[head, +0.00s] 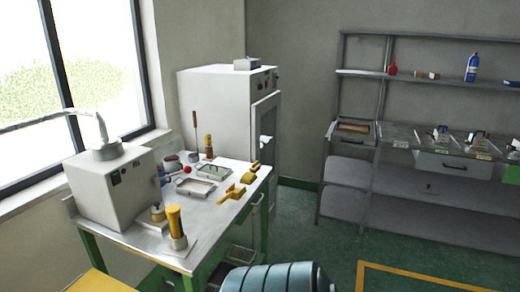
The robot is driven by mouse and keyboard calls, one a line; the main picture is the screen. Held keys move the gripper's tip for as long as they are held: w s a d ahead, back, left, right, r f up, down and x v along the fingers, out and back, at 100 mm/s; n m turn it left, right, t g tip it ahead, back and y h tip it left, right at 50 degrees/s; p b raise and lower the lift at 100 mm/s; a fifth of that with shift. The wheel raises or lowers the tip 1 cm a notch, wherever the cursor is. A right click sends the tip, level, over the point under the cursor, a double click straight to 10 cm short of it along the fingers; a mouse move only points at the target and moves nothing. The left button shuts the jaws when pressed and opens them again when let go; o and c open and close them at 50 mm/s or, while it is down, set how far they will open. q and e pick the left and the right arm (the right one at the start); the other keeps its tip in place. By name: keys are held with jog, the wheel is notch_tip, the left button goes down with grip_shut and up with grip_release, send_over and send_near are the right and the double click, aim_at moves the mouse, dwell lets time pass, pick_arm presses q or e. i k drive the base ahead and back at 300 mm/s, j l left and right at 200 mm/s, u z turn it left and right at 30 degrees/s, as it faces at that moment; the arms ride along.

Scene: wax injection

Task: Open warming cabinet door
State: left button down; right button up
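The warming cabinet appears to be the tall off-white cabinet (214,108) against the back wall, behind the metal table. Its door (265,145), with a window panel, is on the right-hand face and is seen at a steep angle. The door looks shut, flush with the cabinet front. Dark knobs show on the panel above it. The table hides the lower left part of the cabinet. Neither of my grippers is in view.
A metal-topped table (208,220) with green legs holds a grey machine (112,190), trays and yellow tools, left of the door. Grey shelving (430,187) stands to the right. A teal ribbed cylinder (280,279) is at the bottom edge. Green floor (320,235) is clear between.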

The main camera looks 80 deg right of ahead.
aim_at(258, 109)
jog(key=z, duration=2.7)
jog(key=i+l, duration=0.45)
jog(key=i, duration=0.15)
jog(key=i+l, duration=0.4)
jog(key=i, duration=0.2)
